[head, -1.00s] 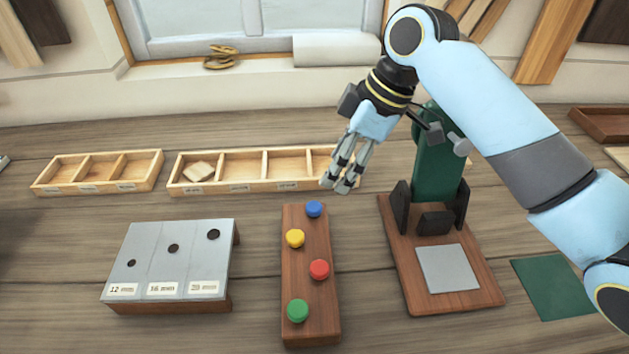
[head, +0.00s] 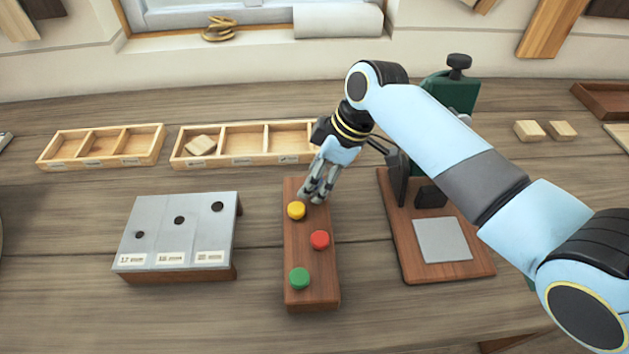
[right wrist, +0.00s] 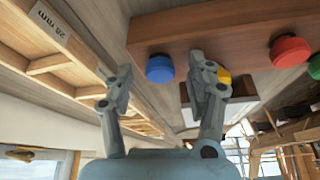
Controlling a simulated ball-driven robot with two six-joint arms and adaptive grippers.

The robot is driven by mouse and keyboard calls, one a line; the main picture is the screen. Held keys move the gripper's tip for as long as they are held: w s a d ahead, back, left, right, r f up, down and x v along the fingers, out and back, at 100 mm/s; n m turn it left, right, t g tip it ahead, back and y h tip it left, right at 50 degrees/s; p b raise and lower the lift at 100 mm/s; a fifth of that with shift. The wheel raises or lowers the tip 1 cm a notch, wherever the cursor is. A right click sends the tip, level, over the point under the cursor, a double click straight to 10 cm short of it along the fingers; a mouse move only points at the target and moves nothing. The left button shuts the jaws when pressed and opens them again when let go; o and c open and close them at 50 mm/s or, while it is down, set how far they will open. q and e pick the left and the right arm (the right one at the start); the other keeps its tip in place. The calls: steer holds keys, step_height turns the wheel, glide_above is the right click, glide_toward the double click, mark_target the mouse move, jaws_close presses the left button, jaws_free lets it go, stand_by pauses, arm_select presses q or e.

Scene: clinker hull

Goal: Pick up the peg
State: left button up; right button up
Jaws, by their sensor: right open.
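The pegs stand in a long brown wooden block (head: 312,286) and show as coloured round tops: a yellow peg (head: 296,211), a red peg (head: 320,240) and a green peg (head: 299,278). My right gripper (head: 313,196) is open and empty above the far end of the block; in the head view it hides the blue peg. In the right wrist view the blue peg (right wrist: 160,69) shows between the open fingertips, apart from them. The yellow peg (right wrist: 224,77) is partly behind one finger there. The task names no colour. My left gripper is not in view.
A grey gauge plate (head: 190,216) with three holes stands to the left. A green press (head: 452,92) on a wooden base (head: 480,259) stands close to the right, partly behind my right arm. Compartment trays (head: 108,160) lie behind. The table in front of the gauge plate is clear.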

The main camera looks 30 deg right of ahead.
mark_target(319, 182)
steer(key=shift+c, duration=1.3)
steer(key=c, duration=0.5)
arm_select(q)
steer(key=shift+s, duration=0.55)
arm_select(e)
steer(key=shift+c, duration=0.2)
steer(key=shift+r, duration=0.5)
steer(key=r, duration=0.1)
steer(key=s+r+b, duration=0.1)
steer(key=r, duration=0.1)
steer(key=shift+d+r, duration=0.1)
steer(key=shift+r, duration=0.1)
arm_select(q)
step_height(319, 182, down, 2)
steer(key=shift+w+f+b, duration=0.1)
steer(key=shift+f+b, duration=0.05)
steer(key=shift+b, duration=0.45)
arm_select(e)
steer(key=s+r, duration=0.6)
steer(key=s, duration=0.4)
steer(key=shift+s+d+r, duration=0.35)
steer(key=shift+d, duration=0.1)
